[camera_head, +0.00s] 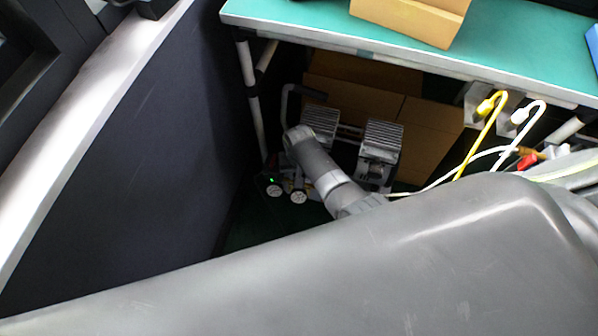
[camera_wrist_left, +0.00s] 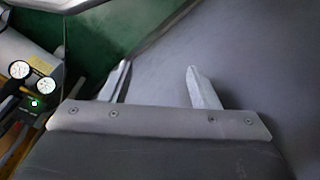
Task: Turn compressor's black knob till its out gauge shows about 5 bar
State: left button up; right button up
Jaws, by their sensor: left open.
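The compressor (camera_head: 380,145) stands on the floor under the bench, partly hidden behind a grey link of my arm. In the left wrist view the gauges show at the left edge, one higher (camera_wrist_left: 20,69) and one lower (camera_wrist_left: 46,85), beside a small green light (camera_wrist_left: 34,102). Their needles are too small to read. I cannot make out the black knob clearly. My left gripper (camera_wrist_left: 160,82) is open and empty, to the right of the gauges and apart from them. My right gripper is not in view.
A dark wall panel (camera_head: 130,160) stands close on the left. The green-topped bench (camera_head: 300,15) overhangs the compressor, with a white leg (camera_head: 250,95) beside it. Cardboard boxes (camera_head: 430,135) stand behind. Yellow and white cables (camera_head: 485,130) hang at the right.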

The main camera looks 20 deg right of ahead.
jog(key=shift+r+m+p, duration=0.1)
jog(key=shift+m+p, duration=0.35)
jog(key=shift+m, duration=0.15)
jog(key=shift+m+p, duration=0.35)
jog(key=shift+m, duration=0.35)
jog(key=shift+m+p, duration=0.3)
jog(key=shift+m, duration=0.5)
pick_arm(q)
notch_tip(320, 180, down, 6)
jog(key=s+a+g, duration=0.1)
jog(key=shift+s+a+y+p, duration=0.2)
jog(key=shift+y+p, duration=0.1)
jog(key=shift+p, duration=0.15)
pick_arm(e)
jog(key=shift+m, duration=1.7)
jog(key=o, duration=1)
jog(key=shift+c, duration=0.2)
